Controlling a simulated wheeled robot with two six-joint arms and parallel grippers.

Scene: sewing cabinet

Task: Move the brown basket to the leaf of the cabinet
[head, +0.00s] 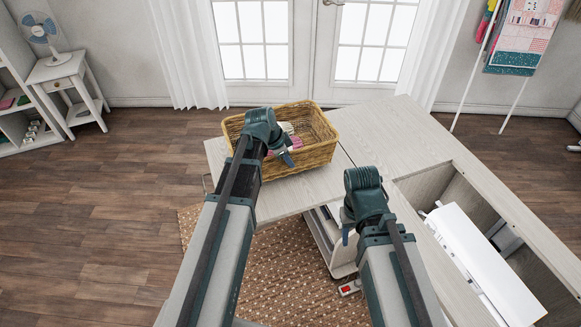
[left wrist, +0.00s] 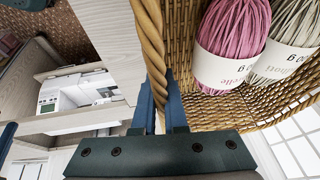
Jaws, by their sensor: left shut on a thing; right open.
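The brown wicker basket (head: 316,157) sits at the back of the light wooden leaf (head: 290,197) of the cabinet (head: 392,122). Its right end is near the seam with the main top. I cannot tell whether its base touches the leaf. My left gripper (head: 287,157) is shut on the basket's near rim. In the left wrist view its fingers (left wrist: 165,112) straddle the braided rim (left wrist: 153,45). Pink yarn (left wrist: 232,42) and pale yarn (left wrist: 292,42) lie inside. My right gripper (head: 346,236) is open and empty, in front of the cabinet.
A white sewing machine (head: 480,262) lies in the cabinet's open well at right. A brown dotted rug (head: 285,268) is under the leaf, with a red-switched power strip (head: 349,288) on the floor. The leaf's front part and the main top behind the well are clear.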

